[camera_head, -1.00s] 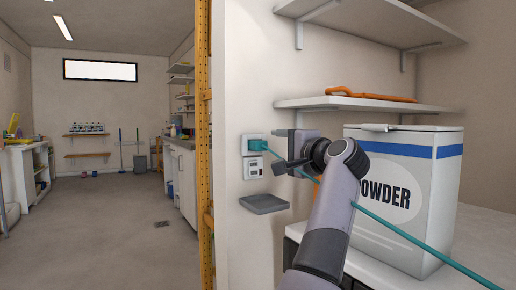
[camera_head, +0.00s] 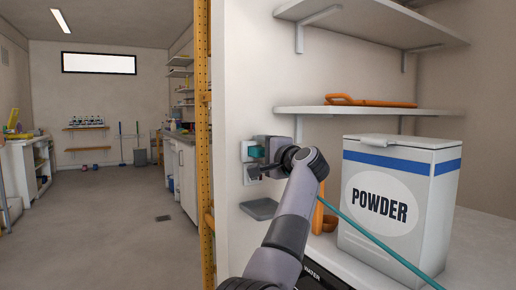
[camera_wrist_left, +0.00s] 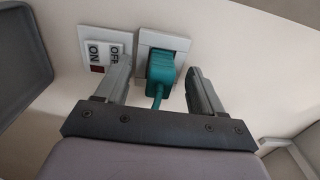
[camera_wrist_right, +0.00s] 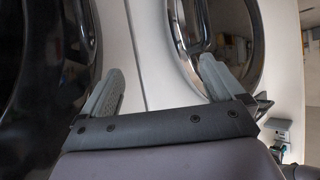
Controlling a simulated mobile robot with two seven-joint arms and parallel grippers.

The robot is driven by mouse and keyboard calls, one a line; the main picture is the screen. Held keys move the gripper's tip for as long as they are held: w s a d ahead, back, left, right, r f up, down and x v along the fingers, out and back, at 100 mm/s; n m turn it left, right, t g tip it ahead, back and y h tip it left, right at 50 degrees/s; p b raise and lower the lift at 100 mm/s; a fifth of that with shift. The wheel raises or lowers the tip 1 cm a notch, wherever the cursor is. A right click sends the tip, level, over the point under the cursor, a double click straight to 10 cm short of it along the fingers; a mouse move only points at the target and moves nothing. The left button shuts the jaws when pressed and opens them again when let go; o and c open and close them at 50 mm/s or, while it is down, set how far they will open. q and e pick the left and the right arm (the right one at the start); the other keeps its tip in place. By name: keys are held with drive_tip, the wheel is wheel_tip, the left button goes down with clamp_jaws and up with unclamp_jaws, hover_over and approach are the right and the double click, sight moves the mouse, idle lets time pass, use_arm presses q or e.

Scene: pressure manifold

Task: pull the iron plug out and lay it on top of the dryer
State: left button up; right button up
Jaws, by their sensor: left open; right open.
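The teal iron plug (camera_head: 257,152) sits in a wall socket (camera_wrist_left: 147,42), and its cable runs right, past the powder box. The plug also shows in the left wrist view (camera_wrist_left: 163,72). My left gripper (camera_head: 265,150) is open, with one finger on each side of the plug and gaps between. My right gripper (camera_wrist_right: 158,66) is open and empty in front of round-doored machines; it is not in the head view. A white machine top (camera_head: 345,262) lies under the powder box; I cannot tell which machine is the dryer.
A white powder box (camera_head: 400,200) stands on the machine top. An ON/OFF switch (camera_wrist_left: 104,48) is beside the socket, and a small grey tray (camera_head: 260,209) is on the wall below. A shelf (camera_head: 370,110) above holds an orange object (camera_head: 370,101).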

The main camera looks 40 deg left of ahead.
sight(262, 153)
idle(1.3)
use_arm(q)
clamp_jaws()
drive_tip(key=shift+d+f, duration=0.15)
drive_tip(key=shift+d, duration=0.05)
drive_tip(key=shift+b+v, duration=1.2)
drive_tip(key=shift+v, duration=1.6)
drive_tip(key=shift+s+a, duration=0.1)
drive_tip(key=shift+s, duration=0.05)
